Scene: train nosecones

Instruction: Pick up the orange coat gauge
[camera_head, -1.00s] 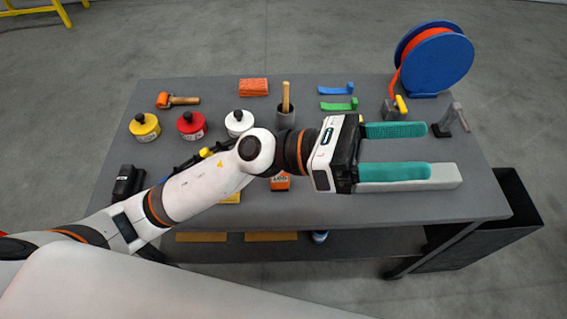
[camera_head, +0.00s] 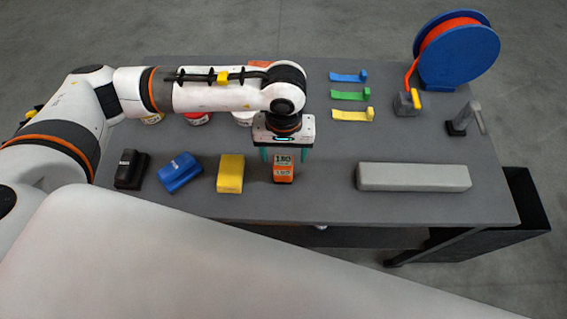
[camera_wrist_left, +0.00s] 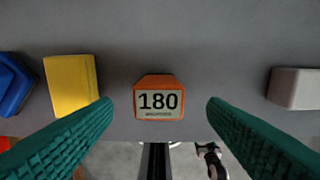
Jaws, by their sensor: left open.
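The orange coat gauge (camera_head: 283,175) is a small orange block with a pale "180" label, near the front edge of the table. In the left wrist view the gauge (camera_wrist_left: 159,98) lies between the two teal fingers, with a gap on each side. My left gripper (camera_head: 284,155) points down above it, open and empty. Its fingers show just behind and above the block in the head view. My right gripper is not in view.
A yellow block (camera_head: 230,174), a blue block (camera_head: 180,172) and a black block (camera_head: 131,169) stand left of the gauge. A long grey bar (camera_head: 413,177) lies to the right. Blue, green and yellow strips and a blue reel (camera_head: 458,52) are farther back.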

